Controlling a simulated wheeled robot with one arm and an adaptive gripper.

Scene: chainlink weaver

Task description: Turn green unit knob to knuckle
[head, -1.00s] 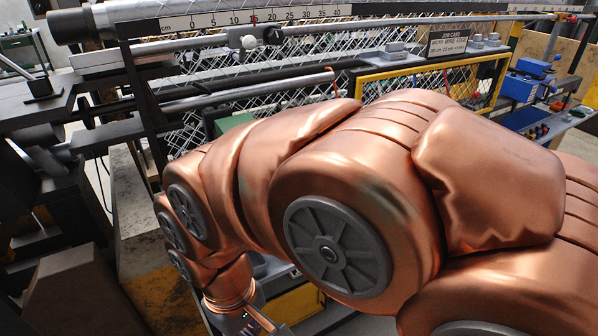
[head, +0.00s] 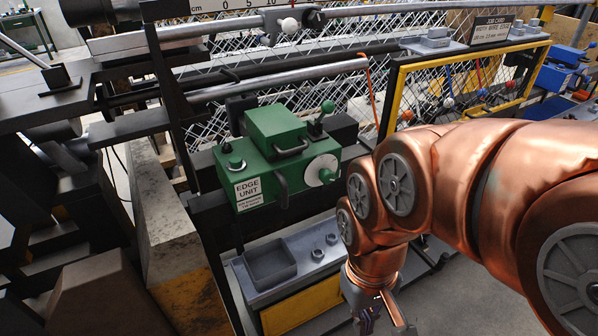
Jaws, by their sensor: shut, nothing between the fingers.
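The green unit (head: 276,133), labelled EDGE UNIT, sits on a dark rail in the middle of the head view. I cannot read any setting marks, such as knuckle. My gripper (head: 384,322) is at the bottom edge, partly cut off, below and to the right of the unit, apart from it. It is shut and empty.
A grey tray (head: 301,262) on a yellow-fronted bench lies below the unit. A yellow-framed mesh guard (head: 392,92) stands to the right, behind my copper arm. A stone block with yellow paint (head: 166,225) is at left. Floor shows at the bottom right.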

